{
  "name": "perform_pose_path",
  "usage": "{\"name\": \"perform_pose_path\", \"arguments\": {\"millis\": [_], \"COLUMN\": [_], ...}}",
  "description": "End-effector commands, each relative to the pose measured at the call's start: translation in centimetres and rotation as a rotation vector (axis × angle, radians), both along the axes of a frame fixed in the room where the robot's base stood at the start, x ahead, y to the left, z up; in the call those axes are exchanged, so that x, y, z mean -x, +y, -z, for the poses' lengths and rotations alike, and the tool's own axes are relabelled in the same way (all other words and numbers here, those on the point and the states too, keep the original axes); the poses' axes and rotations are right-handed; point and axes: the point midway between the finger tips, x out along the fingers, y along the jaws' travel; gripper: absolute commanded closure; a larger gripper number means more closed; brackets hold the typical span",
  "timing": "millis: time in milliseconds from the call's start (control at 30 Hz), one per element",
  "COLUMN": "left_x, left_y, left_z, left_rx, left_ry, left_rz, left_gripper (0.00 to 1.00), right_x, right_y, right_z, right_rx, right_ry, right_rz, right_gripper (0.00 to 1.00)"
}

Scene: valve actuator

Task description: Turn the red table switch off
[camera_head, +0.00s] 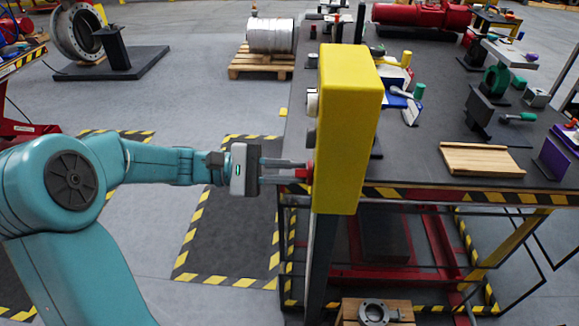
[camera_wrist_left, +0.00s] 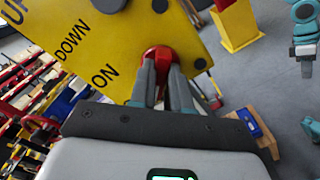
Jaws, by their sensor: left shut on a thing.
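The red switch (camera_head: 304,171) sits low on the left face of a yellow control box (camera_head: 350,120) at the table's near left corner. My left gripper (camera_head: 308,172) reaches it from the left and is shut on it. In the left wrist view, the red switch (camera_wrist_left: 158,57) shows between the two grey fingers of my left gripper (camera_wrist_left: 162,68). The yellow panel (camera_wrist_left: 105,45) there carries the words UP, DOWN and ON. The switch's exact angle is hard to tell behind the fingers. My right gripper is not in the head view.
Other knobs (camera_head: 312,103) sit above the switch on the same face. The dark table (camera_head: 435,150) behind the box holds a wooden board (camera_head: 484,160) and several tools. A pallet with a metal cylinder (camera_head: 271,36) stands behind. The floor at left is open.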

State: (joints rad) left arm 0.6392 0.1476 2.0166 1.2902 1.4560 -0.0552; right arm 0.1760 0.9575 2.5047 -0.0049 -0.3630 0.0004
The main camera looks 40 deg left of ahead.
Motion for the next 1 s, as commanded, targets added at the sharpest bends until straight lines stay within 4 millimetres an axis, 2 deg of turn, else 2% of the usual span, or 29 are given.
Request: {"name": "perform_pose_path", "arguments": {"millis": [500,533,600,1000], "left_x": [-0.06,-0.06,-0.05,0.0], "left_y": [0.07,0.07,0.07,0.06], "left_z": [-0.01,-0.01,0.0,0.03], "left_rx": [0.008,0.008,0.008,0.008], "left_ry": [0.014,0.014,0.014,0.014], "left_rz": [-0.004,-0.004,-0.004,-0.001], "left_gripper": [1.0,0.77,0.57,0.57], "right_x": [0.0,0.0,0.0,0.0], "right_y": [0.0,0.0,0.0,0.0], "right_z": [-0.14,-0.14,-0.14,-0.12], "right_rx": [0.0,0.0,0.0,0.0], "right_ry": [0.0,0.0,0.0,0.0], "right_rz": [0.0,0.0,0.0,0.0], "right_gripper": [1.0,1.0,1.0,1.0]}}
